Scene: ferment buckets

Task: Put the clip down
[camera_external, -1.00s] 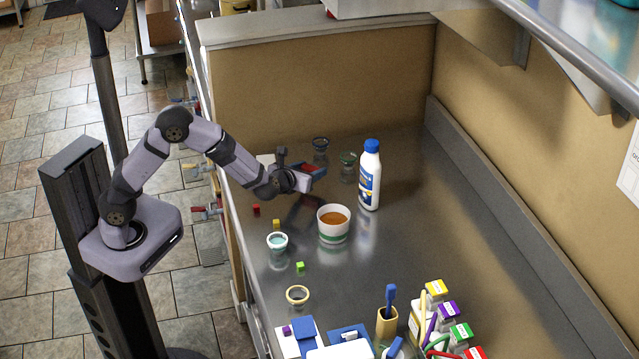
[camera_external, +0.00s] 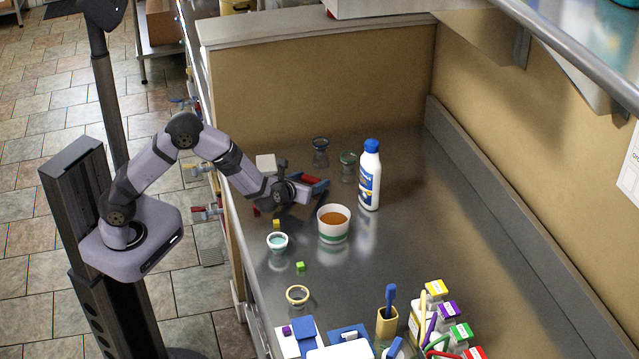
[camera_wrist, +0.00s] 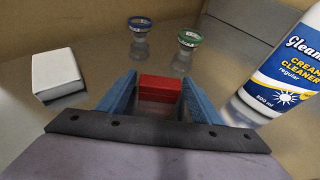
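The clip is a red block (camera_wrist: 160,89) between the two blue fingers of my gripper (camera_wrist: 160,84) in the wrist view. The fingers stand at its two sides and appear shut on it. In the external view my gripper (camera_external: 316,185) is low over the steel counter, left of the white bottle, with the red clip (camera_external: 311,179) between its fingers. I cannot tell whether the clip's underside touches the counter.
A white cleaner bottle (camera_external: 369,175) stands close on the right. An orange-filled cup (camera_external: 333,224) stands in front. Two glass jars, blue-rimmed (camera_external: 320,152) and green-rimmed (camera_external: 348,166), stand behind. A white block (camera_external: 265,163) lies to the left. Small cubes and bowls sit nearer the camera.

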